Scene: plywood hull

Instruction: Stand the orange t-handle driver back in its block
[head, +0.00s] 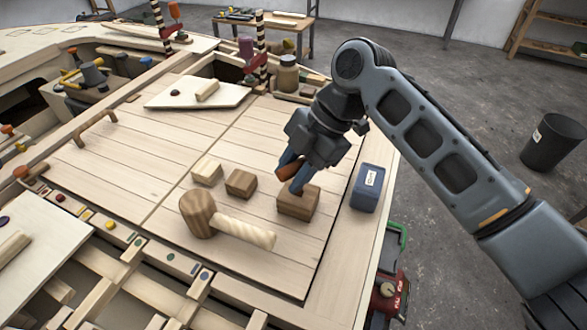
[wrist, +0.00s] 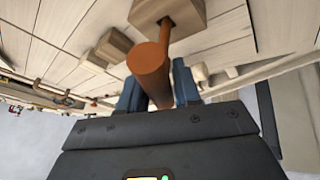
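The orange t-handle driver (wrist: 149,62) lies crosswise between the blue fingers of my gripper (wrist: 159,90), its handle end facing the wrist camera. In the head view my gripper (head: 294,172) is low over the brown wooden block (head: 298,204), with the orange handle (head: 289,170) between its fingertips. The fingers look shut on the handle. In the wrist view the driver's thin shaft runs to a dark hole in the block's face (wrist: 186,10). How deep the shaft sits in the hole cannot be told.
A wooden mallet (head: 199,214) lies left of the block. A pale block (head: 207,170) and a smaller brown block (head: 240,183) stand behind it. A blue box (head: 367,188) is close on the right, near the deck edge. The planks farther left are mostly clear.

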